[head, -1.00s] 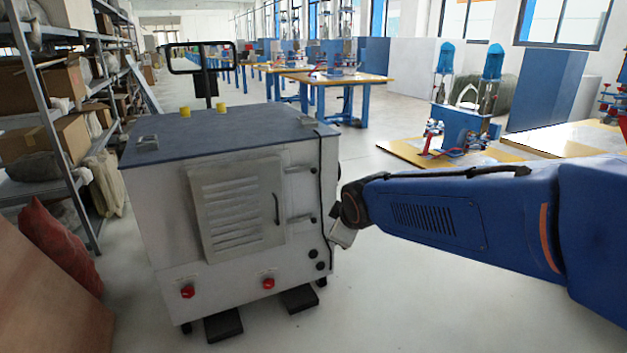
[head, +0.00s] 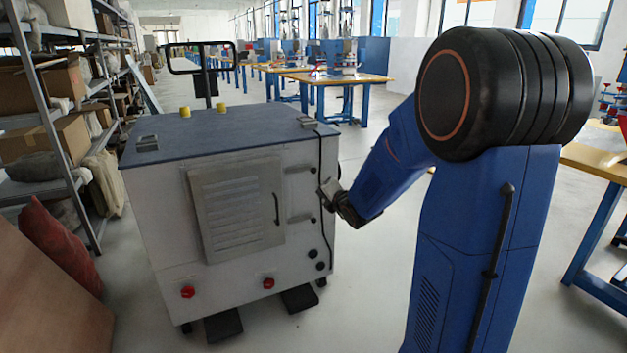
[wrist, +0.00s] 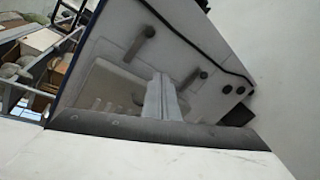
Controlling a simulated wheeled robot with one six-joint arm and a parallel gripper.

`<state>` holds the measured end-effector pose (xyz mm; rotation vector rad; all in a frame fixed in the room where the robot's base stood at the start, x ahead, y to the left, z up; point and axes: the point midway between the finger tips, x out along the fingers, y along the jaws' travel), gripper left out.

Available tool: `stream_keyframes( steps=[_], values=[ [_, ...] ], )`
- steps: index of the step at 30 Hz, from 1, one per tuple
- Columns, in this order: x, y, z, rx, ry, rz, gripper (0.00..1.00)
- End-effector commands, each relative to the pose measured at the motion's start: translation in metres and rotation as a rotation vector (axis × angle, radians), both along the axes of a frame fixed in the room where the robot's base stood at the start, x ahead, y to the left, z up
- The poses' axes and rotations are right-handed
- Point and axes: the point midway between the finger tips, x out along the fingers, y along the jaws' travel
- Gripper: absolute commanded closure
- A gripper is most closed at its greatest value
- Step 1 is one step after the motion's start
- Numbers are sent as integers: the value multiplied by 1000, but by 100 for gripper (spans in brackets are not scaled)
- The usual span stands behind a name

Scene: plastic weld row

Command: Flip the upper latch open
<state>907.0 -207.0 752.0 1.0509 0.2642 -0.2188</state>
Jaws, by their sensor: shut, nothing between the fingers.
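The upper latch (head: 299,169) is a grey bar with a dark knob at its right end, on the front of a white cabinet (head: 165,225), right of its louvred door (head: 235,210). It also shows in the wrist view as the farther latch (wrist: 138,44). The lower latch (head: 300,218) sits below it and shows in the wrist view (wrist: 193,78) closer to the black buttons. My gripper (head: 326,188) is at the cabinet's right front edge, between the two latches in height. In the wrist view its fingers (wrist: 161,98) are shut and empty, apart from both latches.
A black cable (head: 320,165) runs down the cabinet's front right edge. A dark door handle (head: 277,209) and two red knobs (head: 268,284) are on the front. Shelves (head: 60,150) stand at left.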

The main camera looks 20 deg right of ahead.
Motion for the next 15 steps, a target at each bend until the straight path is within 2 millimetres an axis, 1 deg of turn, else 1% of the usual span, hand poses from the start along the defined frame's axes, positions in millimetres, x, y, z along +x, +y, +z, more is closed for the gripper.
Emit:
stream_keyframes(
  steps=[1, 6, 10, 15],
  values=[
    [8, -4, -6, -43, -15, 25, 100],
    [29, -11, -19, -213, -86, 121, 100],
    [41, -16, -27, -321, -140, 176, 100],
    [49, -19, -33, -411, -187, 218, 100]
  ],
)
